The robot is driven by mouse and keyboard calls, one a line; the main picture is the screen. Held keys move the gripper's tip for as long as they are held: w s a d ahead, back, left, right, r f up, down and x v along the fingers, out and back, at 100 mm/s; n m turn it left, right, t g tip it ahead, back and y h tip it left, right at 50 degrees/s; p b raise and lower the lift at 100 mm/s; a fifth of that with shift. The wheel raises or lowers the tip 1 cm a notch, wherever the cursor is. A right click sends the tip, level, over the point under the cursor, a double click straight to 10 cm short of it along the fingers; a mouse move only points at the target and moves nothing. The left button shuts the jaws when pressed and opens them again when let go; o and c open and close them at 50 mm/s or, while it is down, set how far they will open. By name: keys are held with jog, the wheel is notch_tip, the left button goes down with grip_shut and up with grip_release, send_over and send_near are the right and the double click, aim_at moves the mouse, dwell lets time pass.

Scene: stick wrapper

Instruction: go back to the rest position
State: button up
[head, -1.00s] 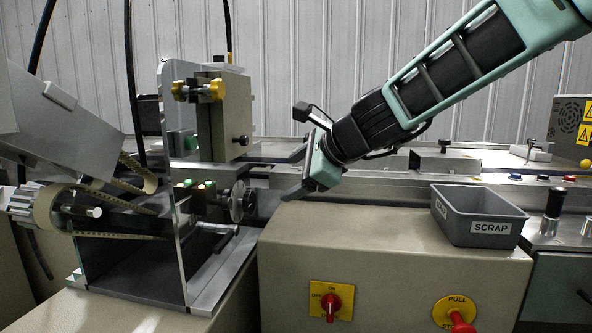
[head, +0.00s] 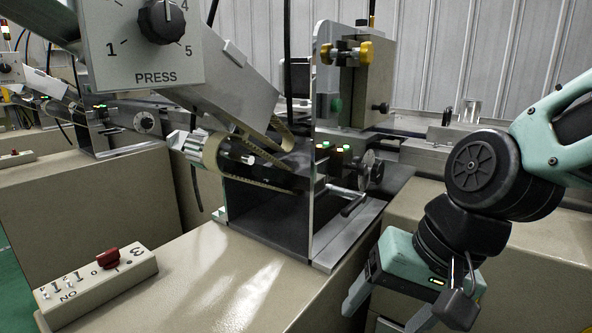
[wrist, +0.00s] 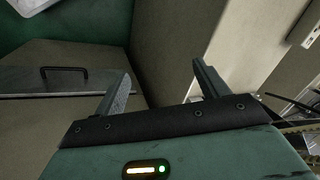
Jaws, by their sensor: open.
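My gripper (head: 385,312) hangs at the lower right in the head view, pointing down in front of the machine's beige housing. Part of it is cut off by the bottom edge. In the wrist view my gripper (wrist: 160,80) has its two fingers spread apart with nothing between them. Beyond the fingers are beige cabinet faces and a green floor.
The clear guard plate (head: 318,150) and black-walled bay stand left of my arm. A PRESS dial box (head: 140,40) is at top left. A switch box with a red knob (head: 108,258) sits at lower left. A black handle (wrist: 58,72) shows in the wrist view.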

jog(key=s+d+f+n+g+h, duration=0.25)
jog(key=s+f+n, duration=0.25)
jog(key=s+n, duration=0.4)
notch_tip(320, 180, up, 22)
jog(key=p, duration=2.1)
jog(key=shift+w+t+h, duration=0.15)
jog(key=shift+t+h, duration=0.2)
jog(key=shift+h, duration=0.1)
